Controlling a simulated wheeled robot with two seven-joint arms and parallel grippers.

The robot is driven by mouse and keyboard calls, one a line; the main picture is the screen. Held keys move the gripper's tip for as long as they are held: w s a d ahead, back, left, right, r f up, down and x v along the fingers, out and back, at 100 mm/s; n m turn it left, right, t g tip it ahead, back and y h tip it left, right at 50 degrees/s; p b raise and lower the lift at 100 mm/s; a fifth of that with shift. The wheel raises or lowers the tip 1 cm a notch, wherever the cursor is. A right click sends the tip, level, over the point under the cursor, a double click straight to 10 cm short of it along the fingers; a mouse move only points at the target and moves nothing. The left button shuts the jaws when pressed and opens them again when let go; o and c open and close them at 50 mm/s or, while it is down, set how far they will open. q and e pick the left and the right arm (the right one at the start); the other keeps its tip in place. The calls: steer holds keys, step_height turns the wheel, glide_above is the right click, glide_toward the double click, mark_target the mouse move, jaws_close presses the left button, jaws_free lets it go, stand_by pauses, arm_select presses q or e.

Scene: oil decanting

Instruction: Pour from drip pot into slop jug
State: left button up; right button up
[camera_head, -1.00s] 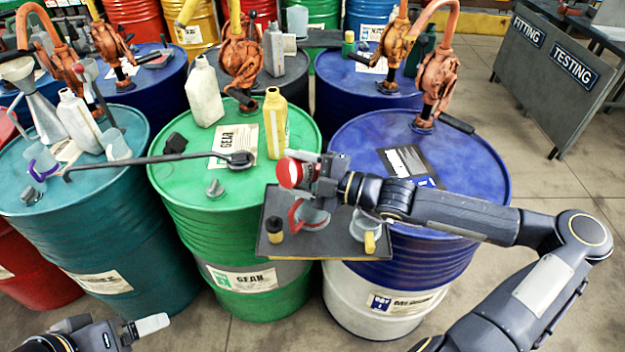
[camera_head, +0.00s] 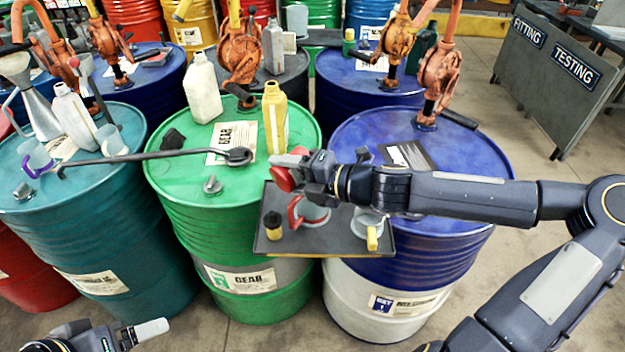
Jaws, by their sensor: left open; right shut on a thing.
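My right gripper (camera_head: 306,174) is shut on a small red pot (camera_head: 283,178), likely the drip pot, and holds it tilted above the front of the green drum and the tray. Its inside and any liquid cannot be made out. Below it, a clear jug with a red handle (camera_head: 296,212) stands on the dark tray (camera_head: 322,243). I cannot tell which is the slop jug. My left gripper (camera_head: 150,335) is open and empty at bottom left, low in front of the drums.
A yellow-and-black small bottle (camera_head: 273,226) stands on the tray's left. A long dark rod (camera_head: 150,157) spans the teal and green drums. A yellow bottle (camera_head: 275,118) and white bottle (camera_head: 202,90) stand behind. Orange pumps (camera_head: 437,80) rise at the back.

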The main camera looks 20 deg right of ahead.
steer(key=shift+s+a+r+n+h, duration=0.15)
steer(key=shift+a+n+h, duration=0.15)
steer(key=shift+a+n, duration=0.15)
steer(key=shift+s+a+n, duration=0.1)
steer(key=shift+a+n, duration=0.05)
steer(key=shift+n, duration=0.2)
steer(key=shift+n+h+p, duration=0.3)
steer(key=shift+n+h, duration=0.3)
steer(key=shift+r+n+h+p, duration=0.15)
steer(key=shift+n+h+p, duration=0.2)
steer(key=shift+n, duration=0.25)
steer(key=shift+d+f+n+t+h+b, duration=0.3)
steer(key=shift+f+n+t+h+b, duration=0.1)
steer(key=shift+f+n+h+b, duration=0.25)
steer(key=shift+r+n+p, duration=0.35)
steer(key=shift+r+p, duration=0.15)
steer(key=shift+r, duration=0.15)
steer(key=a+f+n+h+b, duration=0.1)
steer(key=b, duration=0.1)
steer(key=s+a+n+t+h+b, duration=0.1)
steer(key=n+b, duration=0.1)
steer(key=a+f+n+t+h+b, duration=0.1)
steer(key=b, duration=0.1)
steer(key=shift+s+f, duration=0.15)
steer(key=shift+f, duration=0.15)
steer(key=shift+n+h, duration=0.3)
